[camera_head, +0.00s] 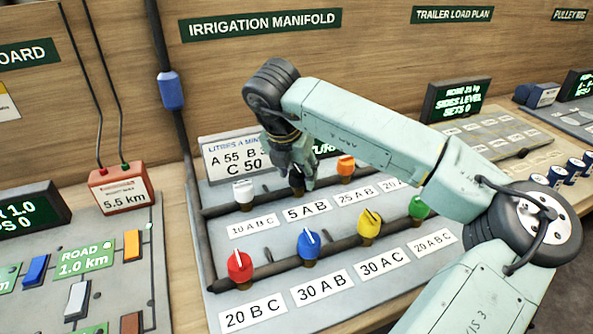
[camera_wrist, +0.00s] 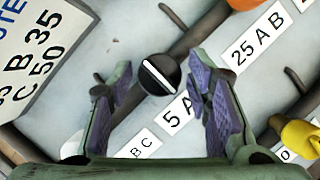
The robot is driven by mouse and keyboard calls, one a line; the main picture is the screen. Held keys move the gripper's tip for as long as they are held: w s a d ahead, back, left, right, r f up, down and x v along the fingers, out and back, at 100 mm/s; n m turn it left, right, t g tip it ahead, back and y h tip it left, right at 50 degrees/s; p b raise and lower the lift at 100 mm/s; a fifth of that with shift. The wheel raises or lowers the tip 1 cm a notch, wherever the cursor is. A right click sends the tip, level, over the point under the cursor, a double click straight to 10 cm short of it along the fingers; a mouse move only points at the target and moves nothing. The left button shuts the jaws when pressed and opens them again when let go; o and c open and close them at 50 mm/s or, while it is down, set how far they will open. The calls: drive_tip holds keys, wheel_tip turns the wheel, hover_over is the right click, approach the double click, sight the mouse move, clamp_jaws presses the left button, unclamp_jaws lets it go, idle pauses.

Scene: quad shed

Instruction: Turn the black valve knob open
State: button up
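The black valve knob (camera_wrist: 159,74) is round with a white line across its top, and it sits on a dark pipe. In the wrist view the line slants from upper left to lower right, crosswise to the pipe. My gripper (camera_wrist: 160,82) is open, with one finger on each side of the knob and visible gaps between. It holds nothing.
A white knob (camera_head: 244,193) and an orange knob (camera_head: 346,167) flank the black one on the upper row. Red (camera_head: 240,266), blue (camera_head: 308,243), yellow (camera_head: 369,224) and green (camera_head: 418,207) knobs stand on the front row. A display sign (camera_head: 232,160) stands behind.

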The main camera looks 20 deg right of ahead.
drive_tip(key=c, duration=0.9)
drive_tip(key=shift+o, duration=0.2)
drive_tip(key=shift+f+b, duration=0.1)
drive_tip(key=shift+b, duration=0.35)
drive_tip(key=n+b, duration=0.2)
drive_tip(key=b, duration=0.1)
drive_tip(key=shift+d+f+n+t+y, duration=0.1)
drive_tip(key=shift+f+n+t+y, duration=0.05)
drive_tip(key=shift+n+t+y, duration=0.25)
drive_tip(key=n+y+b, duration=0.1)
drive_tip(key=n+b, duration=0.2)
drive_tip(key=shift+s+n+t, duration=0.1)
drive_tip(key=shift+n+t, duration=0.2)
drive_tip(key=n+y, duration=0.1)
drive_tip(key=n, duration=0.2)
drive_tip(key=n+y+b, duration=0.1)
drive_tip(key=n, duration=0.1)
drive_tip(key=shift+d+r+y, duration=0.15)
drive_tip(key=shift+r+y, duration=0.15)
drive_tip(key=n+y, duration=0.1)
drive_tip(key=n, duration=0.2)
drive_tip(key=n+g+y+p, duration=0.1)
drive_tip(key=n, duration=0.2)
drive_tip(key=shift+d, duration=0.1)
drive_tip(key=shift+n+g, duration=0.3)
drive_tip(key=shift+n, duration=0.1)
